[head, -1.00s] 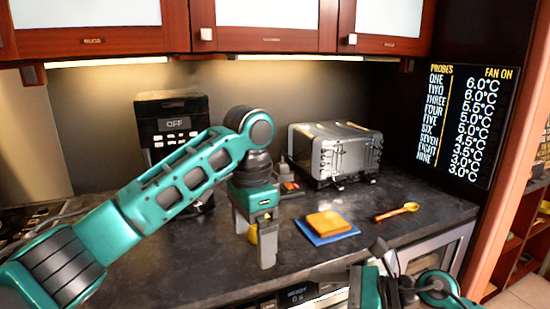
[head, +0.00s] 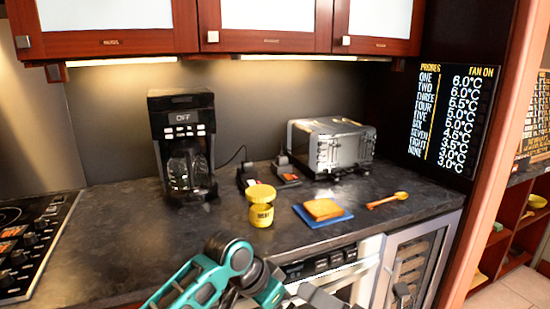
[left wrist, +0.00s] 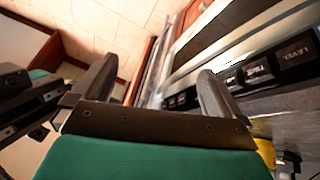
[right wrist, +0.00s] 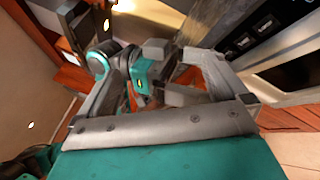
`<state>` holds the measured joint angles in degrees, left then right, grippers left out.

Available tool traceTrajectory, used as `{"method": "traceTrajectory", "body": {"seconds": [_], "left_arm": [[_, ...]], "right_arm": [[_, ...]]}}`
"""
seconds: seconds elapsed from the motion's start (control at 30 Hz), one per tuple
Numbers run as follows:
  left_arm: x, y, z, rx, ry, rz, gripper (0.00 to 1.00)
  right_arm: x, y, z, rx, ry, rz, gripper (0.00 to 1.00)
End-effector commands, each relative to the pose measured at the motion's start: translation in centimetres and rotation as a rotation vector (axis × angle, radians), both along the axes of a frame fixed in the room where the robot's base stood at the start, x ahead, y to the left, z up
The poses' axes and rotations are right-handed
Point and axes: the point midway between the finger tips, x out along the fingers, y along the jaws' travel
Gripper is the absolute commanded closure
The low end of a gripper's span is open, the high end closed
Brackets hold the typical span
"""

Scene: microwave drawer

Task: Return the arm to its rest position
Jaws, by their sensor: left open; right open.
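My teal arm links show at the bottom centre of the head view, in front of the counter edge. Grey gripper parts of my right gripper (head: 318,296) show at the bottom edge there, largely cut off. In the right wrist view my right gripper (right wrist: 160,80) is open, its two fingers wide apart. Teal and grey parts of my own arm show beyond and between them. In the left wrist view my left gripper (left wrist: 155,90) is open, with nothing between its fingers. It faces the floor and the appliance front.
A cooktop (head: 30,245) is at left. Appliance fronts (head: 425,262) lie below the counter.

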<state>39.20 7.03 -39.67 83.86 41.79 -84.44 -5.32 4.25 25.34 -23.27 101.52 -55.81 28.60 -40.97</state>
Motion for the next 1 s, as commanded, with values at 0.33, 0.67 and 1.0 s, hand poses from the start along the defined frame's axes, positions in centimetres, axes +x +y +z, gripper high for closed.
{"method": "traceTrajectory", "body": {"seconds": [0.33, 0.67, 1.0], "left_arm": [[-4.6, 3.5, -9.9, -0.215, -0.143, 0.333, 0.00], [-12.6, 12.3, -15.1, -0.207, -0.352, 0.602, 0.00], [-19.1, 18.3, -15.3, -0.126, -0.513, 0.669, 0.00]], "right_arm": [[-1.7, -4.9, -6.0, 0.644, 0.651, -0.314, 0.00], [-8.0, -9.2, -15.8, 1.242, 1.247, -0.653, 0.00], [-14.8, -10.3, -21.7, 1.616, 1.582, -0.891, 0.00]]}}
